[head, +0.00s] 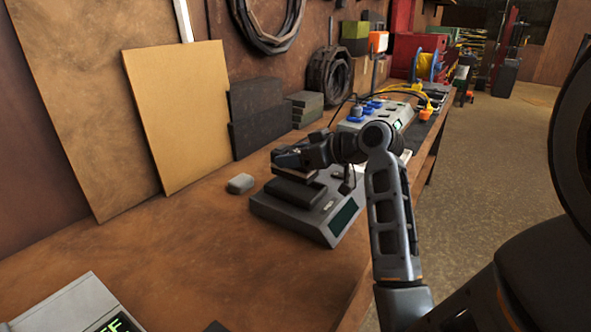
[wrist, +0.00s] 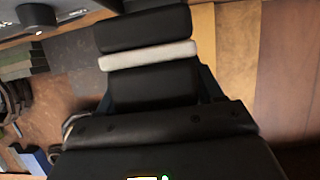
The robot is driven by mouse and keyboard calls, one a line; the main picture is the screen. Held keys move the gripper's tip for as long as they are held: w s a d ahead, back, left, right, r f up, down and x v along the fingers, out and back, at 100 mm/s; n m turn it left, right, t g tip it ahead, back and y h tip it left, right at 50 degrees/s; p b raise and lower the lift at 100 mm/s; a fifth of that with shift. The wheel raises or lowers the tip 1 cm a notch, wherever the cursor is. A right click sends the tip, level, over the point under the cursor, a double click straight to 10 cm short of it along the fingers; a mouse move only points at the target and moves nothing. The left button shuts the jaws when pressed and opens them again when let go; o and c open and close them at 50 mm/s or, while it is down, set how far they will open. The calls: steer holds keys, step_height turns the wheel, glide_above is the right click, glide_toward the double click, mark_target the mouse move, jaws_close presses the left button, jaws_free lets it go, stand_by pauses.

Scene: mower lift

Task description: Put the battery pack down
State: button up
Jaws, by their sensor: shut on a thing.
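A pale edge and a dark slab (head: 294,192) show just under the fingers, on or over the device's top. I cannot tell whether the pack touches the device, as my gripper hides part of it.
Another grey unit with blue knobs (head: 375,113) stands behind. A device with a green display (head: 82,304) is at the near left. Boards (head: 183,112) lean on the wall.

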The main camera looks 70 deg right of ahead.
mark_target(295, 170)
steer(key=shift+f, duration=2)
steer(key=shift+f, duration=0.3)
steer(key=o, duration=1.6)
steer(key=shift+c, duration=0.2)
steer(key=shift+r, duration=0.35)
steer(key=v, duration=1.2)
steer(key=shift+a, duration=0.1)
